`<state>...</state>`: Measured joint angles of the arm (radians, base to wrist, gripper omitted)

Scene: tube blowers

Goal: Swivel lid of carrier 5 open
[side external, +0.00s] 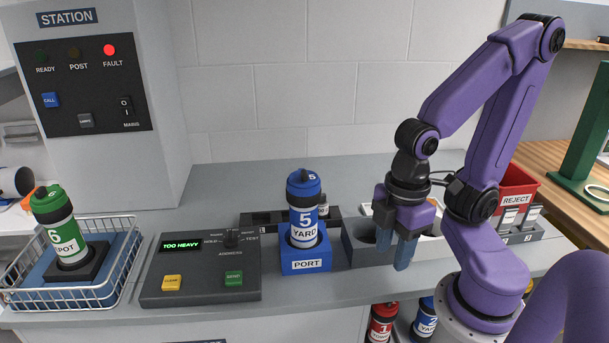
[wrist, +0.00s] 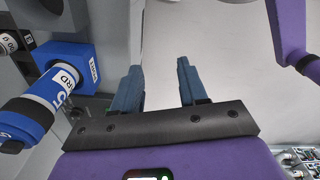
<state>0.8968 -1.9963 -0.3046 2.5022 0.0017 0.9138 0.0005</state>
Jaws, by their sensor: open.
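Carrier 5 (side external: 304,217) is a cylinder with a white band reading "5 YARD" and a blue lid (side external: 303,186) on top. It stands upright in the blue PORT block (side external: 305,262). My gripper (side external: 393,252) hangs to the right of the carrier, apart from it, fingers pointing down. In the wrist view my gripper (wrist: 158,85) has its two blue fingers spread with nothing between them. Carrier 5 (wrist: 45,105) and the port block (wrist: 75,65) show at the left there, outside the fingers. The lid looks seated on the carrier.
A grey block with a round hole (side external: 368,240) stands right of the port. A control panel reading "TOO HEAVY" (side external: 203,268) lies to the left. A wire basket (side external: 120,285) with green-lidded carrier 6 (side external: 62,230) stands far left. A red REJECT bin (side external: 515,185) is behind my arm.

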